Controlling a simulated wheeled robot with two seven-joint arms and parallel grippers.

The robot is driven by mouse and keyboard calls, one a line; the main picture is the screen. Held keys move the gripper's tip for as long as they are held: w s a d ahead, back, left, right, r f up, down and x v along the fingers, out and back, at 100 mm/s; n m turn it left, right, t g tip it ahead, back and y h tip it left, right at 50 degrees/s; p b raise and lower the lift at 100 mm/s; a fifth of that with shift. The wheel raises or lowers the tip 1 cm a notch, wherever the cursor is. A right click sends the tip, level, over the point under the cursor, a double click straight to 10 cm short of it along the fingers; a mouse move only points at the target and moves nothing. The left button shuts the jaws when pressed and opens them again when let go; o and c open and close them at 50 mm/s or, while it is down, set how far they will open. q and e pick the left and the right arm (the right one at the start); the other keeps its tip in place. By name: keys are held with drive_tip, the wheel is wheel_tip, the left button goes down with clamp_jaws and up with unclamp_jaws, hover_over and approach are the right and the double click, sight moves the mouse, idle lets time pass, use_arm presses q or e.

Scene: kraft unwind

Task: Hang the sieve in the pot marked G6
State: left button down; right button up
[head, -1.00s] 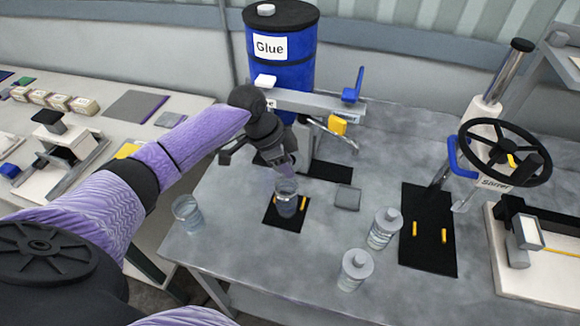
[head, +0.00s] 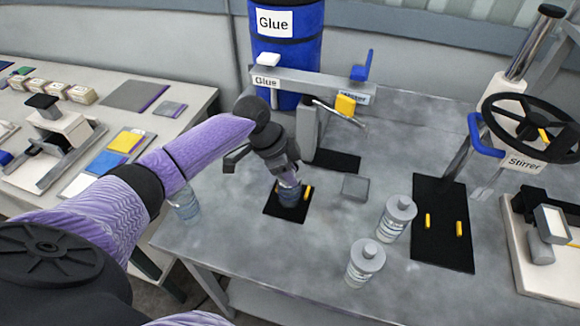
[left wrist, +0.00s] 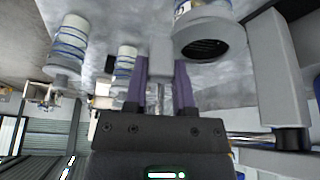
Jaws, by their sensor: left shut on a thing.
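My left gripper (head: 287,178) reaches in from the left, low over a small pot (head: 290,195) on a black mat. Its purple fingers (left wrist: 166,82) are shut on a grey block-like piece (left wrist: 160,55), which seems to be the sieve's handle. Beside the fingers in the left wrist view is a grey round rim with a dark mesh-like opening (left wrist: 207,47), apparently the sieve. I cannot tell whether it sits inside the pot. A second glass pot (head: 186,207) stands at the table's left edge, partly behind my arm. No G6 marking is legible. My right gripper is not in view.
Two grey-capped bottles (head: 397,218) (head: 366,263) stand to the right. A grey block (head: 355,187) lies near the mat. The glue stand (head: 310,88) is behind the gripper, the stirrer wheel (head: 530,127) at the right. The grey table (head: 240,245) is clear in front.

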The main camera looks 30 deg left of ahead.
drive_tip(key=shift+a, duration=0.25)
use_arm(q)
drive_tip(key=shift+c, duration=1.8)
unclamp_jaws()
drive_tip(key=p+v, duration=0.1)
drive_tip(key=v, duration=0.8)
drive_tip(key=shift+a+r, duration=0.2)
drive_tip(key=shift+r, duration=0.15)
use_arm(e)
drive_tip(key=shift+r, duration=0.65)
use_arm(q)
drive_tip(key=shift+s, duration=0.1)
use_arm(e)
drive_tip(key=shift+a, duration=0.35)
use_arm(q)
drive_tip(key=shift+f, duration=0.1)
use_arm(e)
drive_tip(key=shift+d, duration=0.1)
